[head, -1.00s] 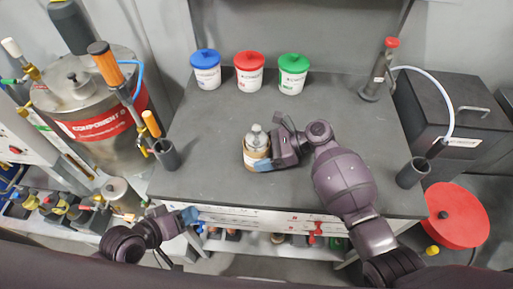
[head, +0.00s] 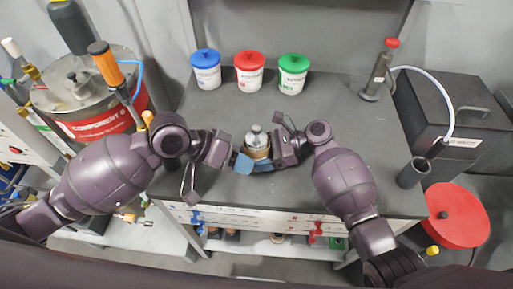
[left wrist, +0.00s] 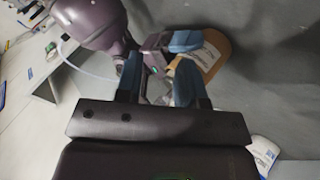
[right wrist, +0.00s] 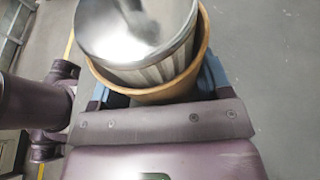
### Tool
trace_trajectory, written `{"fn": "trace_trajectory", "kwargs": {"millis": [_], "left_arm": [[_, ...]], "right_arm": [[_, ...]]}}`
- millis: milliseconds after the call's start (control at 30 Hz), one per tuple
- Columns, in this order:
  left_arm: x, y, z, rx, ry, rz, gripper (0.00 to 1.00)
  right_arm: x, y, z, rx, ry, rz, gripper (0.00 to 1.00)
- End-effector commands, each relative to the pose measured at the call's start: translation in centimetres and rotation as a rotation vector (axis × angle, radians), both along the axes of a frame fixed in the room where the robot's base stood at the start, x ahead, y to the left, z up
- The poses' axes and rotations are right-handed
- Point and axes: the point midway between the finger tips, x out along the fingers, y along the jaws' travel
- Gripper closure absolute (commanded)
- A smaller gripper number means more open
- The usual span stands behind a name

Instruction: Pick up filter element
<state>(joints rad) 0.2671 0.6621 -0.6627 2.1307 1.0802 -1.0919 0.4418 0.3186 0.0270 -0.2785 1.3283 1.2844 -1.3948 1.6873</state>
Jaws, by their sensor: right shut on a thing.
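The filter element appears to be the silver, pleated cylinder with a metal top (right wrist: 160,68) in the right wrist view. It sits inside a tan cup (right wrist: 188,82). In the head view its knobbed silver top (head: 256,136) shows above the cup at the middle of the table. My right gripper (head: 268,163) is shut on the cup from the right, with blue fingers around its outside. My left gripper (head: 240,162) is close to the cup's left side. In the left wrist view its blue fingers (left wrist: 158,85) are apart, and the labelled tan cup (left wrist: 218,55) lies beyond them.
Blue-lidded (head: 206,70), red-lidded (head: 250,72) and green-lidded (head: 292,75) white tubs stand along the table's back. A red-capped cylinder (head: 379,72) and a dark cup (head: 413,173) stand at the right. The grey table (head: 330,110) is clear behind the grippers.

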Motion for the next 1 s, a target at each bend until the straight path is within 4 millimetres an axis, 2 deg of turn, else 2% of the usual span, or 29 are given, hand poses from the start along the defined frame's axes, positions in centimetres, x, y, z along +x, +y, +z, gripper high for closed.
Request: {"fn": "trace_trajectory", "kwargs": {"millis": [300,700,800,1000], "left_arm": [[3.2,-2.0,4.6,0.255,-0.219,-0.354,0.64],[6.3,-3.1,11.6,0.605,-0.444,-0.799,0.64],[7.2,-3.1,12.8,0.667,-0.483,-0.952,0.64],[8.8,-2.4,13.0,0.661,-0.525,-1.227,0.64]], "right_arm": [[0.0,0.0,0.0,0.001,-0.001,0.000,0.57],[0.0,0.0,0.0,0.001,-0.001,0.000,0.57],[0.0,0.0,0.0,0.000,-0.001,0.000,0.57],[0.0,0.0,0.0,0.001,0.000,0.000,0.57]]}}
